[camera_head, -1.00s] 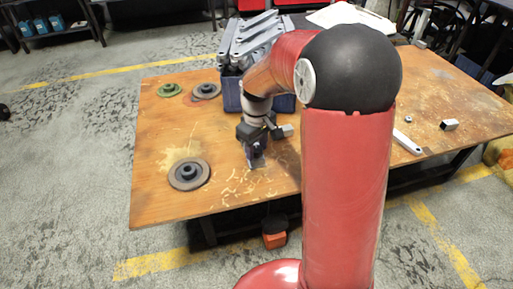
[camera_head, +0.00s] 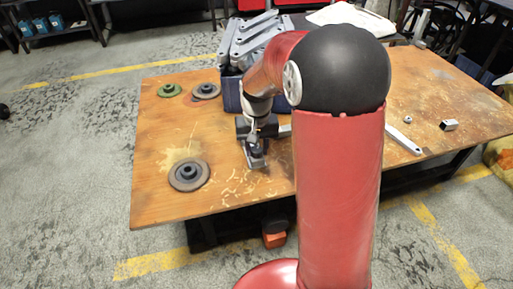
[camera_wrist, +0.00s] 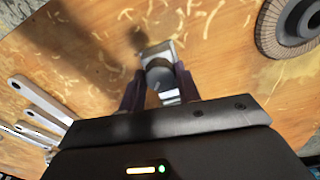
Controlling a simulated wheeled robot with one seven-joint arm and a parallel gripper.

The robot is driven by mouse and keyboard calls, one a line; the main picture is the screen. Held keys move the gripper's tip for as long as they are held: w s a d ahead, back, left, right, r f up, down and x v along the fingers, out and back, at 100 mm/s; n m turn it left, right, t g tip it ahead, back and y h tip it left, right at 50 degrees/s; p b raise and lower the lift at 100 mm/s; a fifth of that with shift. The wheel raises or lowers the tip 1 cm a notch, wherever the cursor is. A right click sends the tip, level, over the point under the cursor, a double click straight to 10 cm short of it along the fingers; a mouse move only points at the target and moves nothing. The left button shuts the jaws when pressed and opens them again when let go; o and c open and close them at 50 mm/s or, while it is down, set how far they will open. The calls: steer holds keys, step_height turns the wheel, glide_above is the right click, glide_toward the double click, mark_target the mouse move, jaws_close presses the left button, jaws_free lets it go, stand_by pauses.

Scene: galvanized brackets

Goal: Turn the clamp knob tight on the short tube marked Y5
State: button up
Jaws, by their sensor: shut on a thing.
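A short metal piece with a dark round clamp knob (camera_wrist: 158,72) sits on the table between the fingers of my gripper (camera_wrist: 158,86) in the wrist view. The fingers are shut on the knob, one on each side. A pale metal end of the piece shows just beyond the knob. In the head view my gripper (camera_head: 256,152) is low over the table near its front edge, with the metal base (camera_head: 256,163) of the piece under it. No Y5 mark can be read.
A large abrasive disc (camera_head: 180,184) lies left of my gripper. A green disc (camera_head: 169,90) and a grey disc (camera_head: 206,91) lie farther back. A blue crate (camera_head: 231,95) of brackets (camera_head: 260,38) stands behind. A spanner (camera_head: 405,143) and square tube piece (camera_head: 449,125) lie right.

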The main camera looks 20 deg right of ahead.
steer(key=m, duration=0.5)
steer(key=shift+r+p, duration=0.1)
steer(key=shift+p, duration=0.3)
steer(key=m+p, duration=0.1)
steer(key=m, duration=0.3)
steer(key=shift+m, duration=0.4)
steer(key=o, duration=0.9)
